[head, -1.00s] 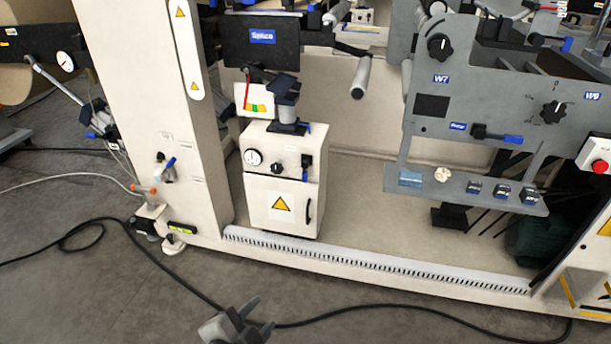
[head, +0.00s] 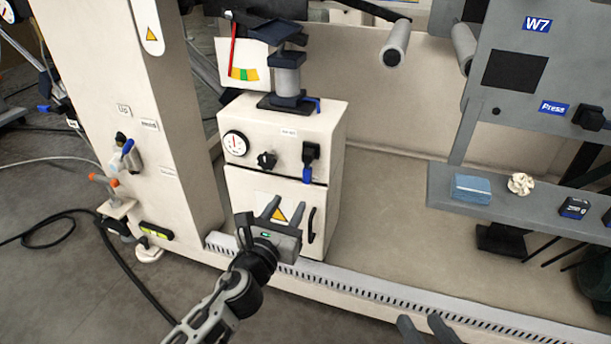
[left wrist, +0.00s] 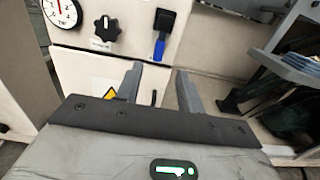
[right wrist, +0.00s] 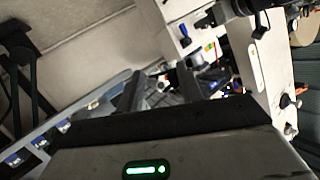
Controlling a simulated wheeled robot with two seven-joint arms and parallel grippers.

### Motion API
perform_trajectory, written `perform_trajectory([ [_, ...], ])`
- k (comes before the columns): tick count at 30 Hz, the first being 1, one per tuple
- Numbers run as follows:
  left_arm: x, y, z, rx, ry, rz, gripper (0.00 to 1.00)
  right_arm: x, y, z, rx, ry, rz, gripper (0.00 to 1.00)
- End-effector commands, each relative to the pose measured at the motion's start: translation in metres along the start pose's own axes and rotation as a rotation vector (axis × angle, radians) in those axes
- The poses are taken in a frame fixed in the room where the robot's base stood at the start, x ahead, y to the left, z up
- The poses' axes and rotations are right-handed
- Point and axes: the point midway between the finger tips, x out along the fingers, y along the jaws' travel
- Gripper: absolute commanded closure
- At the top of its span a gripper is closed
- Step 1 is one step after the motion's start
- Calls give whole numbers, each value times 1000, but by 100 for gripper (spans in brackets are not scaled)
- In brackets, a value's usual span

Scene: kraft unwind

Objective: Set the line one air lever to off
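A black lever with a blue grip (head: 308,170) is on the right of the white cabinet's front (head: 325,185). Its grip hangs straight down; it also shows in the left wrist view (left wrist: 159,47). A small label (head: 288,132) sits above it, too small to read, so I cannot tell whether this is the line one air lever. My left gripper (head: 287,203) is open and empty in front of the cabinet, below the lever and apart from it; its fingers also show in the left wrist view (left wrist: 158,72). My right gripper (head: 420,319) is open and empty at the bottom edge.
The cabinet also carries a gauge (head: 235,144), a black knob (head: 266,160) and a door handle (head: 312,225). Another blue-handled lever (head: 127,150) is on the white column at left. A grey shelf (head: 520,205) juts out at right.

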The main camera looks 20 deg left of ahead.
Motion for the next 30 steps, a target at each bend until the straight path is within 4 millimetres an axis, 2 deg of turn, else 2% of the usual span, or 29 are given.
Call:
perform_trajectory([
  [1, 13, 0, 1, 1, -4, 1, 62, 0, 0, 0, 3, 3, -1, 64],
  [9, 71, 0, -1, -3, -3, 1, 62, 3, -2, 1, 41, 28, -22, 64],
  [15, 100, 0, -2, -3, 0, 1, 62, 3, -4, 0, 74, 46, -41, 64],
  [21, 112, 0, 0, -4, 0, 1, 62, 3, -6, -2, 89, 56, -51, 64],
  [29, 113, 0, 0, -4, 1, 1, 62, 4, -6, -6, 93, 66, -52, 64],
  [30, 113, 0, 0, -4, 1, 1, 70, 4, -6, -6, 94, 67, -52, 64],
])
